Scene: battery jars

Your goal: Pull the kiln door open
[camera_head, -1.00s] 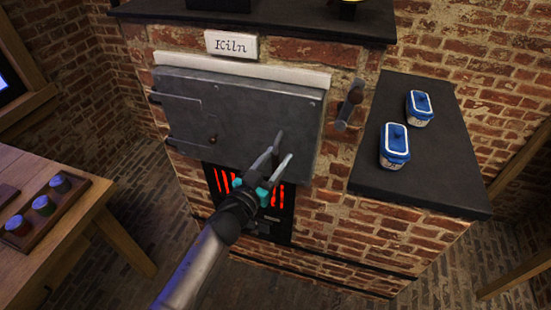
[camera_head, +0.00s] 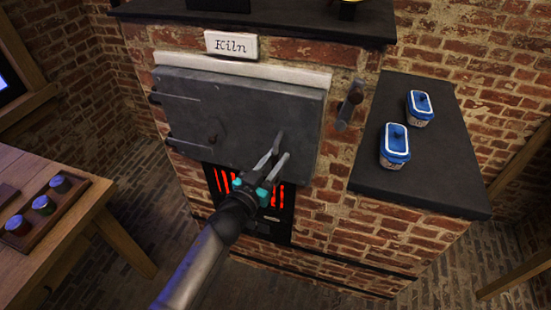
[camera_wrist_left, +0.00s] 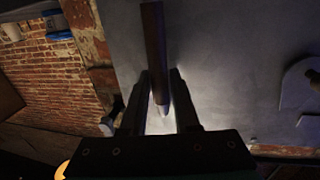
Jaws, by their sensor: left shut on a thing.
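The grey metal kiln door (camera_head: 240,110) sits flat against the brick front under the "Kiln" sign (camera_head: 231,44), and it looks shut. Its dark hinge straps (camera_head: 182,98) are on the left. My left gripper (camera_head: 280,146) is at the door's lower right. In the left wrist view, a brown upright handle bar (camera_wrist_left: 153,40) runs down between the fingers, and my left gripper (camera_wrist_left: 160,100) is shut on it. In the head view the fingers hide the handle. The door surface (camera_wrist_left: 225,70) also fills much of the wrist view. My right gripper is not in view.
Blue-lidded containers (camera_head: 395,146) stand on the dark ledge (camera_head: 430,185) at right. A wooden table (camera_head: 60,225) with several jars is at left.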

